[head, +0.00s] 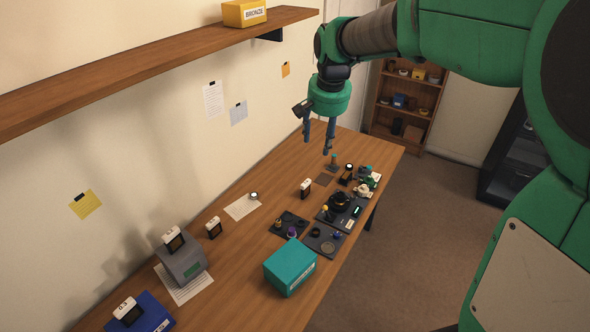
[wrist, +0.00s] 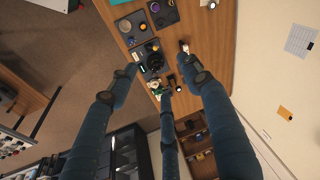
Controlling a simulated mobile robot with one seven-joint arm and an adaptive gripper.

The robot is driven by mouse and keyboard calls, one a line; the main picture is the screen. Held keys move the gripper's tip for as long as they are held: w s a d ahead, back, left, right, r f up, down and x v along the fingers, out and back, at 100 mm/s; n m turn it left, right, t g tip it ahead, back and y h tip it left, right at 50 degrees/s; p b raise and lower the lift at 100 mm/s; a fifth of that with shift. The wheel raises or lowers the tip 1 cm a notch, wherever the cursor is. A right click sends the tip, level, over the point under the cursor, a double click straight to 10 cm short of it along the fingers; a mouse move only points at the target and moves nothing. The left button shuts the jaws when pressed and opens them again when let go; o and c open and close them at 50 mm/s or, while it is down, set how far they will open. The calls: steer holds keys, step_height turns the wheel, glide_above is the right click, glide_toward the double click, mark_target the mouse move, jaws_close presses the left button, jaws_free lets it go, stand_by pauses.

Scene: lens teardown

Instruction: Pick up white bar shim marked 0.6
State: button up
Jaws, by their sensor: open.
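Several white-topped pieces with dark frames show in the head view, and I cannot read a 0.6 for certain on any. One white piece (head: 306,187) stands upright on the wooden table (head: 235,285) beside the dark trays. Another white piece (head: 214,227) stands nearer on the table. A third (head: 173,236) sits on a grey block, and one more (head: 126,308) on a blue block looks marked 0.3. My gripper (head: 318,147) is open and empty, above the table's far end. In the wrist view a small white piece (wrist: 184,47) shows beside the right finger of my gripper (wrist: 158,72).
Dark trays (head: 326,239) with small parts lie along the table's right side. A teal box (head: 290,268) stands near the front edge. A wooden shelf (head: 160,58) runs along the wall, with a yellow bronze box (head: 244,13). The table's middle strip is mostly clear.

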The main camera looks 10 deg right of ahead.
steer(key=w+d+f+m, duration=0.1)
steer(key=w+f, duration=0.5)
steer(key=w, duration=0.4)
steer(key=m+g+p, duration=0.3)
steer(key=m, duration=0.1)
glide_above(307, 183)
step_height(307, 183, down, 28)
steer(key=shift+w+d+f, duration=0.15)
steer(key=shift+w+f, duration=0.05)
steer(key=shift+f, duration=0.15)
steer(key=shift+f, duration=4.3)
steer(key=shift+f, duration=0.15)
steer(key=shift+f, duration=2.45)
